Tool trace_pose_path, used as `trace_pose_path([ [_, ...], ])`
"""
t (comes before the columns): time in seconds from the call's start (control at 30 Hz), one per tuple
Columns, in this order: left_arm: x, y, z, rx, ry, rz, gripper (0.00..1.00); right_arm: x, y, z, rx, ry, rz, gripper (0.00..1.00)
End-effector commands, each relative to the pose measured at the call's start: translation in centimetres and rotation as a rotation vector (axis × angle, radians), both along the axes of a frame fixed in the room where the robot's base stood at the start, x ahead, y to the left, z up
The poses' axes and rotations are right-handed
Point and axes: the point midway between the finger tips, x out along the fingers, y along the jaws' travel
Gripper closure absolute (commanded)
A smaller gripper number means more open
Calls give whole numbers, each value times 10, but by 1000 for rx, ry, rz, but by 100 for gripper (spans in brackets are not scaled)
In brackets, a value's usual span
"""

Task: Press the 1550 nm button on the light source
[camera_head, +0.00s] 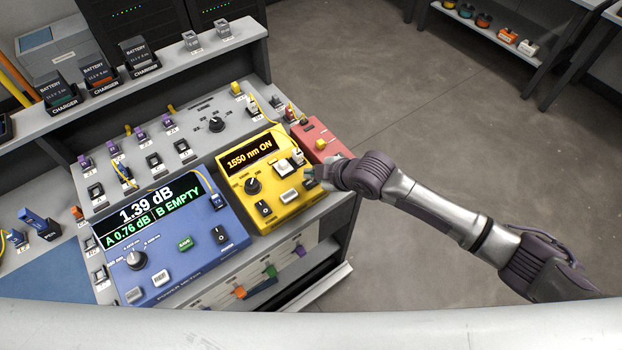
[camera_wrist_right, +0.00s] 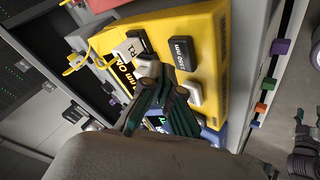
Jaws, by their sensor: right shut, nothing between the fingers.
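The light source (camera_head: 270,215) is the yellow box, and its display (camera_head: 250,152) reads "1550 nm ON". Its face carries a knob, a dark switch and several pale buttons, such as one button (camera_head: 289,196) near its front. My right gripper (camera_head: 311,176) is shut and empty at the right edge of the light source. In the right wrist view my right fingers (camera_wrist_right: 160,106) are over its face, close to a pale button (camera_wrist_right: 193,93). I cannot tell if they touch it. Part of what looks like my left gripper (camera_wrist_right: 299,122) shows at the wrist view's right edge.
A blue power meter (camera_head: 165,280) showing 1.39 dB stands left of the light source. A red box (camera_head: 322,132) stands behind it on the right. A grey panel (camera_head: 195,118) with switches and connectors lies behind. Open floor is to the right.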

Motion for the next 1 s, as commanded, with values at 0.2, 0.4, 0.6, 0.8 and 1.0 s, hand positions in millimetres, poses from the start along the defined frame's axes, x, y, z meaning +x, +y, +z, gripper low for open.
trace_pose_path([
  [0.2,0,0,25,0,0,0,51,0,0,26,0,-1,-1,100],
  [0.4,0,0,43,0,0,0,51,0,0,45,0,0,0,100],
  [0.6,0,0,46,0,0,0,51,0,0,48,0,0,0,100],
  [0.8,0,0,45,0,0,0,51,0,0,47,0,0,0,100],
  [1.0,0,0,45,0,0,0,51,0,0,47,0,0,0,100],
])
